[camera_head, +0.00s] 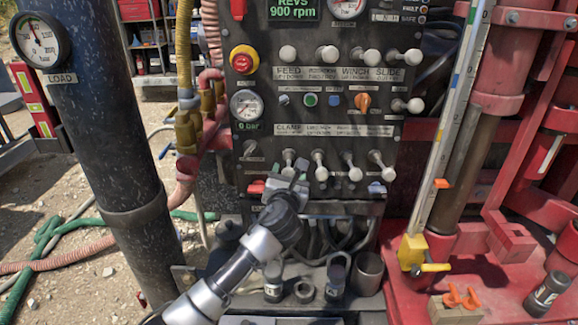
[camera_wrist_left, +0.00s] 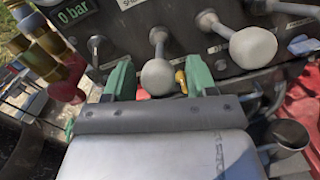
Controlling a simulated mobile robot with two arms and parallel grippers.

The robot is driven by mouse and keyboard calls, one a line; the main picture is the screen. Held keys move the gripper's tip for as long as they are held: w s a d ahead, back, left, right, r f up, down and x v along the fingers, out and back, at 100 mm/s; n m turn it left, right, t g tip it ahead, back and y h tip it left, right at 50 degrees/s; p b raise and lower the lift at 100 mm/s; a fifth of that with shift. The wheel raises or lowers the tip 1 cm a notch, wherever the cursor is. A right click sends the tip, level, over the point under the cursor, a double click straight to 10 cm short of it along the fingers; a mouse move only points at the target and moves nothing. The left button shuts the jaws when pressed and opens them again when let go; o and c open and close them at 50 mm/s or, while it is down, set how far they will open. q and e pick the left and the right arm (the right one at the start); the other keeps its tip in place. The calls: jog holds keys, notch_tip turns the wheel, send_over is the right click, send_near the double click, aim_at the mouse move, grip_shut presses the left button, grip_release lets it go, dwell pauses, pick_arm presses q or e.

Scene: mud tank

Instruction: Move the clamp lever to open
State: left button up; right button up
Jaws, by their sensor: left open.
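The control panel (camera_head: 320,90) faces me, with a "CLAMP" label above its lower row of levers. The clamp lever (camera_head: 289,156) is the white-knobbed lever at the left of that row, below the label. My left gripper (camera_head: 289,175) reaches up to it from below. In the left wrist view, the lever's round pale knob (camera_wrist_left: 158,77) sits between the two green fingers of my left gripper (camera_wrist_left: 159,88). The fingers are apart, with a visible gap on each side of the knob. My right gripper is not in view.
Other white-knobbed levers (camera_head: 351,168) stand close to the right of the clamp lever. A red emergency button (camera_head: 244,59) is higher on the left. Hoses (camera_head: 185,150) run at left beside a dark column (camera_head: 105,120).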

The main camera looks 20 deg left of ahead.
aim_at(289, 164)
pick_arm(q)
jog(key=shift+x, duration=1.1)
jog(key=shift+w, duration=0.1)
